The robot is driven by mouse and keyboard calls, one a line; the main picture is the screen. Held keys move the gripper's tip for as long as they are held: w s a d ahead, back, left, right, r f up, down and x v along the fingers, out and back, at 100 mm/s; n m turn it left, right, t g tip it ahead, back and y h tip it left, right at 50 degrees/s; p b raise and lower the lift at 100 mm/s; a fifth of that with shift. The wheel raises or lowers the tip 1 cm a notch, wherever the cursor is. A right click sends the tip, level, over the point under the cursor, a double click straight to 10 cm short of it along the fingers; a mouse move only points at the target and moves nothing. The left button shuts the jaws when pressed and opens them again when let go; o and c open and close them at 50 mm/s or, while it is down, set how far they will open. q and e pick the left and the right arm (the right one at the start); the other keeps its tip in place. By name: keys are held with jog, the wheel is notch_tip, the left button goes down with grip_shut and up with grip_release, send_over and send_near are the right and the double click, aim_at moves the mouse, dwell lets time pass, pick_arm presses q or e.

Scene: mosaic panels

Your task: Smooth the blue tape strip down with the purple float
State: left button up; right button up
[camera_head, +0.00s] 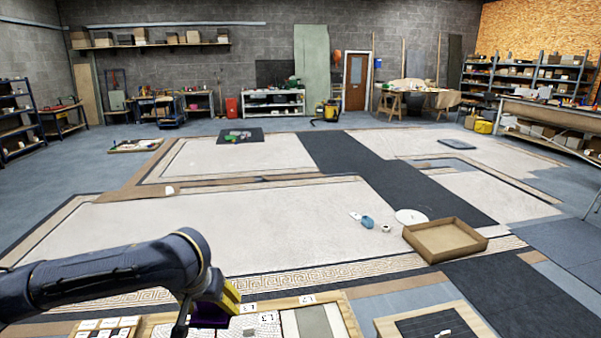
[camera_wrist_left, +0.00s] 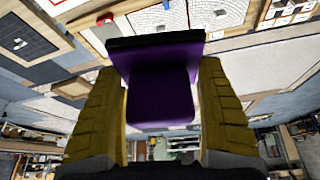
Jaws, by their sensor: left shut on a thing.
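My left gripper (camera_head: 229,298) is low in the head view, over the near-edge panels. Its yellow fingers are shut on the purple float (camera_wrist_left: 160,97), which fills the middle of the left wrist view. In the head view the float (camera_head: 207,316) is partly hidden by the gripper and arm. I cannot make out the blue tape strip for sure in either view. A small blue object (camera_head: 367,222) lies on the pale floor near the middle; I cannot tell what it is. My right gripper is not in view.
Framed, numbered mosaic panels (camera_head: 312,320) line the near edge. A tray of small pieces (camera_head: 106,326) is at lower left. A shallow brown box (camera_head: 444,240) and a white disc (camera_head: 410,216) sit right of centre. The pale floor beyond is mostly clear.

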pick_arm(q)
jog(key=shift+w+r, duration=0.25)
jog(key=shift+r, duration=0.2)
jog(key=s+a+f+n+y, duration=0.15)
jog(key=s+f, duration=0.25)
jog(key=f, duration=0.9)
jog(key=s+a+f+n, duration=0.1)
jog(key=s+f+n, duration=0.15)
jog(key=f, duration=1.05)
jog(key=shift+w+a+f+n+g+y, duration=0.2)
jog(key=shift+w+a+f+n+y, duration=0.25)
jog(key=shift+a+f+n, duration=1.35)
jog(key=shift+w+a+f+m+g+y, duration=0.25)
jog(key=shift+w+a+f, duration=0.55)
jog(key=shift+f, duration=2.3)
jog(key=shift+w+a+f+n+g+y, duration=0.15)
jog(key=shift+w+a+f+n+y, duration=0.25)
jog(key=shift+a+f+n, duration=1.1)
jog(key=shift+s+a+f+m, duration=0.1)
jog(key=shift+f+m, duration=0.2)
jog(key=shift+f, duration=0.7)
jog(key=shift+a+f+m, duration=0.1)
jog(key=shift+f+m, duration=0.15)
jog(key=shift+f, duration=0.7)
